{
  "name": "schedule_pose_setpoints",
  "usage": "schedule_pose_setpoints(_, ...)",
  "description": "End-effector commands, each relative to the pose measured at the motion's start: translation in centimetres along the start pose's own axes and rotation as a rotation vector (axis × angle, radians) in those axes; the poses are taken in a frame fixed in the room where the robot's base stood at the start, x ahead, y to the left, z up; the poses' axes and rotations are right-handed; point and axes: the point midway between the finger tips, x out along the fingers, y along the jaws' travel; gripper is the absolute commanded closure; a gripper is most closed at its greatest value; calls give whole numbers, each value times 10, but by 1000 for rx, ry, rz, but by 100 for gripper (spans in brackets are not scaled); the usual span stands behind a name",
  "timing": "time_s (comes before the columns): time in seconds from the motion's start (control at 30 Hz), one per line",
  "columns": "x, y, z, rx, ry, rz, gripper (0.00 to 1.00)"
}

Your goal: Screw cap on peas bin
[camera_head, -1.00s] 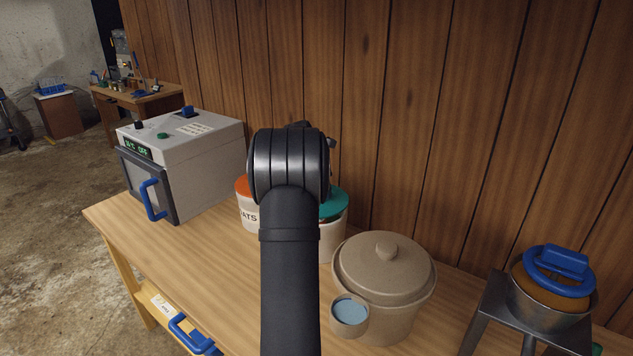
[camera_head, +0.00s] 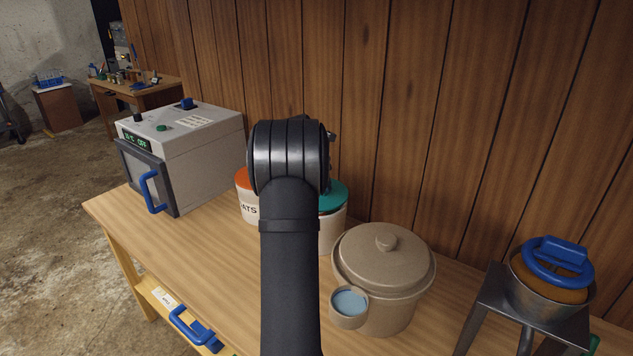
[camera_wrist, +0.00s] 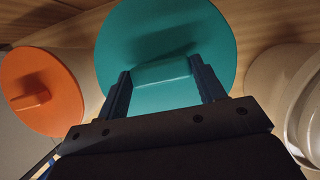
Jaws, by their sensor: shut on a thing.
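The teal cap (camera_wrist: 150,30) fills the top middle of the wrist view, with a raised bar grip (camera_wrist: 162,72) across it. My gripper (camera_wrist: 162,80) is shut on that bar, one blue finger at each end. In the head view the teal cap (camera_head: 333,197) lies over the white bin (camera_head: 332,234) to the right of my arm, which hides part of both. The bin's label is not visible.
An orange-capped bin (camera_head: 247,205), label ending "ATS", stands just left. A tan lidded crock (camera_head: 385,265) stands close at right with a small blue-filled cup (camera_head: 349,303) at its front. A grey oven (camera_head: 185,155) is at left. The table (camera_head: 215,265) is clear in front.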

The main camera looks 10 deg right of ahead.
Motion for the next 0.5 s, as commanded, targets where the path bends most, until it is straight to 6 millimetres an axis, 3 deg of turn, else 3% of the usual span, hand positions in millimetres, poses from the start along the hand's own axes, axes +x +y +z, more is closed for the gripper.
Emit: schedule_pose_setpoints(0.5,4,0,-2,0,0,0,73)
